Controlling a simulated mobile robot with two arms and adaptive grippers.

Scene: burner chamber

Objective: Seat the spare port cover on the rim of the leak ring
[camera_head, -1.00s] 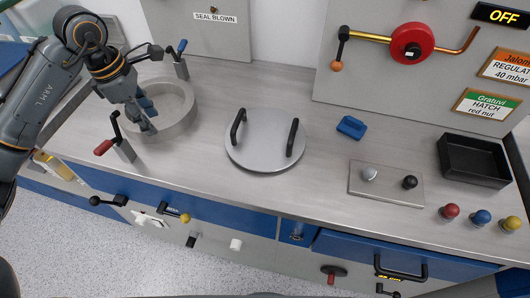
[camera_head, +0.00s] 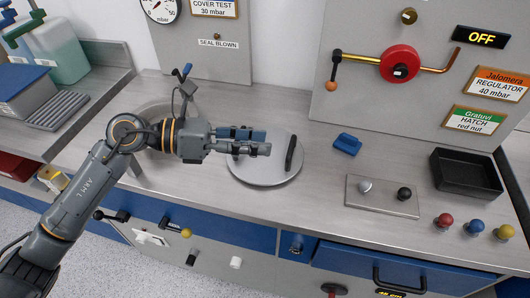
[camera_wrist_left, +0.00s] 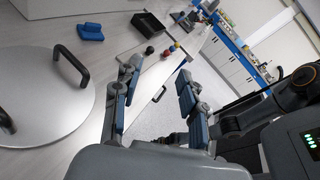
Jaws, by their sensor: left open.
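The port cover (camera_head: 265,178) is a round grey metal lid with two upright black handles, lying flat on the bench. My left gripper (camera_head: 250,142) is open and empty over its left and back part, pointing right, and hides most of the left handle. The right handle (camera_head: 294,154) is clear. In the left wrist view the cover (camera_wrist_left: 42,105) lies left of the open fingers (camera_wrist_left: 158,92), with both handles showing. The leak ring (camera_head: 150,108) is at the back left of the bench, mostly hidden behind my left arm. My right gripper is out of view.
Right of the cover are a blue block (camera_head: 347,144), a plate with two knobs (camera_head: 382,198), a black tray (camera_head: 466,174) and coloured buttons. A wall panel has a red wheel (camera_head: 400,64). The bench between cover and knob plate is mostly clear.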

